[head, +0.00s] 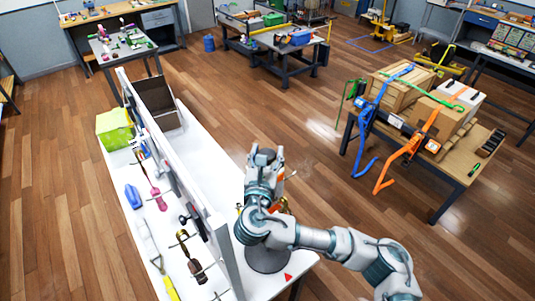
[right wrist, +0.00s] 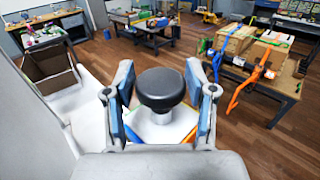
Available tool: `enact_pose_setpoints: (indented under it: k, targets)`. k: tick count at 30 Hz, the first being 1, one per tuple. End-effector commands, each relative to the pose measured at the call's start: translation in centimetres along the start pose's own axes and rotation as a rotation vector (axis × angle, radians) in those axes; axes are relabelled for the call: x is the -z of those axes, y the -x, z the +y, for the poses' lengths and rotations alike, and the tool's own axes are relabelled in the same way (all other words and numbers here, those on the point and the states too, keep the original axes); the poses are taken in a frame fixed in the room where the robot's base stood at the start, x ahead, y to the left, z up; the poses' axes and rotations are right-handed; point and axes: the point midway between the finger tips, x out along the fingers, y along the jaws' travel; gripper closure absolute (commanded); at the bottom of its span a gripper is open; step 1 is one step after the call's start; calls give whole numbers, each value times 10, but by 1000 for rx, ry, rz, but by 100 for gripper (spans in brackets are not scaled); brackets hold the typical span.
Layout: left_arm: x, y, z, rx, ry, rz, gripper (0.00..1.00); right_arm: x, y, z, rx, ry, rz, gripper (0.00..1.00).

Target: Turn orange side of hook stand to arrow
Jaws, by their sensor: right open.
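The hook stand rises from a dark grey round base (head: 268,260) on the white table, mostly hidden behind my right arm. A small orange part (head: 285,203) shows beside the wrist. A red arrow (head: 288,277) lies on the table near the base. My right gripper (head: 264,157) is open above the table. In the right wrist view a black round knob (right wrist: 160,88) sits between the spread fingers, with gaps on both sides. Below it, an orange edge (right wrist: 189,137) shows to the right. Which way the orange side faces is unclear. My left gripper is not in view.
A white upright panel (head: 190,180) with hanging tools stands along the table, left of my right arm. An open brown box (head: 157,103) is at the far end. A table with strapped crates (head: 402,92) stands to the right, across open wood floor.

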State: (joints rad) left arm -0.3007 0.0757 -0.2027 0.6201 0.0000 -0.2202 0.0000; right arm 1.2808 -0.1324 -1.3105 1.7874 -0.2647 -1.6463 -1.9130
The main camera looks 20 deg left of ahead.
Motion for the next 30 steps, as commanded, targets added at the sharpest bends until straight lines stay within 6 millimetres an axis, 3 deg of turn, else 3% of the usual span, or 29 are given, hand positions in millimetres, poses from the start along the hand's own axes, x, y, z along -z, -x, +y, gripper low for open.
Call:
enact_pose_setpoints:
  k: [13,24,30]
  targets:
    - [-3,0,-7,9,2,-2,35,2,9,-1,0,2,3,28]
    - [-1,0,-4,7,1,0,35,2,84,2,-3,2,3,28]
    - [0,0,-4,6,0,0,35,3,111,3,-1,3,4,28]
